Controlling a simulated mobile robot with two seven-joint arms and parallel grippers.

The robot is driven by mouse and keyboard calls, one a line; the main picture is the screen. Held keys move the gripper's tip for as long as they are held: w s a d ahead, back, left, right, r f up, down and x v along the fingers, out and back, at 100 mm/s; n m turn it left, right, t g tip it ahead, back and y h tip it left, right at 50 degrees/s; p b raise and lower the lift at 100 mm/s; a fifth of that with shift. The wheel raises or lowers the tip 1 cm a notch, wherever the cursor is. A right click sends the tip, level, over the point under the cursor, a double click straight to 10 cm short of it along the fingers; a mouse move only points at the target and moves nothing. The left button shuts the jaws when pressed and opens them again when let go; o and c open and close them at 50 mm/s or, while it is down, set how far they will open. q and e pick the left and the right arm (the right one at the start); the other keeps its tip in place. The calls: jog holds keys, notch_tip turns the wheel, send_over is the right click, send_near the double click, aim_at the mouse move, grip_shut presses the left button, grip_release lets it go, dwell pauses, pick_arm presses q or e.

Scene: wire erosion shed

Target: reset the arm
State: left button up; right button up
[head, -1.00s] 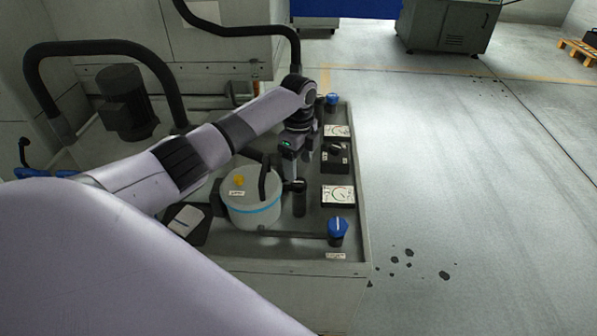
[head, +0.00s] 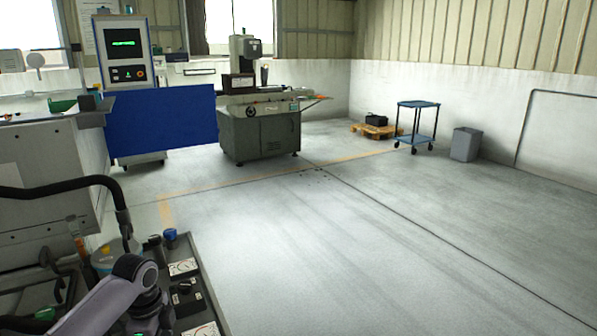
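My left arm (head: 103,300) comes in from the lower left, over the equipment top with dials and knobs. Its wrist (head: 150,303) hangs down at the bottom edge of the head view. The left gripper's fingers are cut off below the picture. My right arm and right gripper do not show.
Beside my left arm are a blue knob (head: 170,237), a round dial (head: 184,267) and a black hose (head: 60,187). A blue panel (head: 165,125) and a grey-green machine (head: 262,135) stand farther back. A blue cart (head: 416,125) and bin (head: 465,144) stand right. The middle floor is clear.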

pick_arm(q)
jog(key=s+d+f+n+t+h, duration=0.1)
jog(key=s+d+f+n, duration=0.15)
jog(key=s+d, duration=0.35)
jog(key=s+d+f+n, duration=0.2)
jog(key=s+d+f, duration=0.2)
jog(key=s, duration=0.4)
jog(key=s+a+r+n+t, duration=0.1)
jog(key=s+r+n, duration=0.2)
jog(key=s+n, duration=0.35)
jog(key=s+a+r+n+t, duration=0.1)
jog(key=s+a+r+n, duration=0.2)
jog(key=s, duration=0.7)
jog(key=w+d+f+t+h, duration=0.1)
jog(key=w+d+f+t, duration=0.3)
jog(key=w+f+t, duration=0.3)
jog(key=shift+d+f, duration=0.2)
jog(key=shift+f, duration=1.05)
jog(key=shift+w, duration=0.1)
